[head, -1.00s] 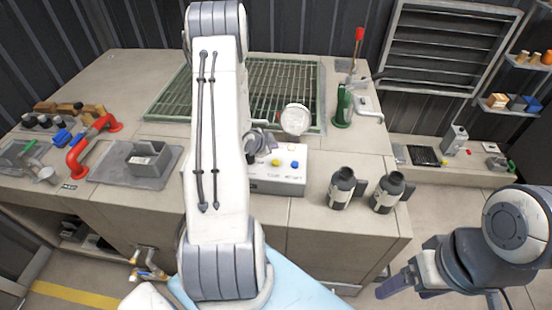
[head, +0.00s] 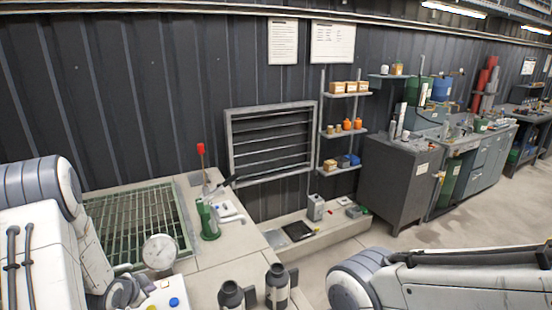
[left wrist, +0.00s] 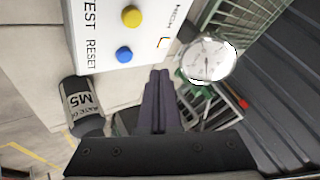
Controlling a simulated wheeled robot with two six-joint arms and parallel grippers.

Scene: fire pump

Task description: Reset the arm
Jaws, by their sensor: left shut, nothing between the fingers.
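My left gripper (left wrist: 160,76) shows in the left wrist view with its dark fingers together and nothing between them. Its fingers point toward the white control box (left wrist: 68,28), which carries a yellow button and a blue button beside the words TEST and RESET. I cannot tell whether the fingertips touch anything. In the head view my left arm is at the lower left and covers part of the bench; the left fingers cannot be made out there. My right arm enters at the lower right, with its gripper outside the view.
A round gauge (head: 159,252) stands by the green grating (head: 130,222). A green hand pump (head: 209,220) with a red-tipped lever is behind. Dark bottles (head: 277,285) stand at the bench's front. Shelves and cabinets (head: 400,180) line the wall to the right, with open floor before them.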

